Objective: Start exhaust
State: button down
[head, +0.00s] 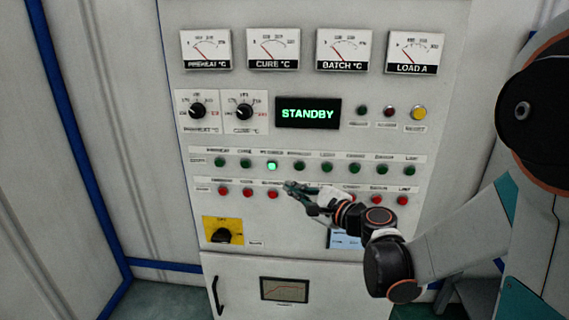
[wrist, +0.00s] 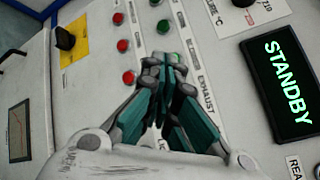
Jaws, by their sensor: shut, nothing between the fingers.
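The panel (head: 330,130) has a row of green buttons above a row of red ones. In the head view, the green button (head: 299,167) under the fourth upper label is dark; the one to its left (head: 272,166) glows. In the wrist view, the EXHAUST label (wrist: 207,95) shows right of my fingers, which hide the button beside it. My gripper (head: 287,186) is shut and empty, its tips in front of the panel between the two rows; it also shows in the wrist view (wrist: 165,60). I cannot tell whether the tips touch the panel.
A display (head: 308,113) reads STANDBY. Red buttons (head: 248,192) sit close below the tips; some are hidden by my arm. Two black dials (head: 197,111), a yellow-backed rotary switch (head: 223,235) and several gauges (head: 206,50) surround the rows.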

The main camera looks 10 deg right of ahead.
aim_at(299, 169)
jog(key=shift+w+d+m, duration=0.15)
jog(key=shift+d+m, duration=0.1)
jog(key=shift+m, duration=0.15)
jog(key=shift+w, duration=0.1)
jog(key=shift+w+d, duration=0.45)
jog(key=shift+w, duration=0.9)
jog(key=shift+w+d, duration=0.45)
jog(key=shift+w, duration=0.95)
jog(key=shift+w+d, duration=0.45)
jog(key=shift+w, duration=0.9)
jog(key=shift+w, duration=0.1)
jog(key=shift+w+d, duration=0.1)
jog(key=shift+w, duration=0.2)
jog(key=shift+w+d+r, duration=0.1)
jog(key=shift+w+d, duration=0.05)
jog(key=shift+w, duration=0.3)
jog(key=shift+s, duration=0.1)
jog(key=shift+s+a+b, duration=0.3)
jog(key=shift+s+b, duration=0.05)
jog(key=shift+s, duration=0.4)
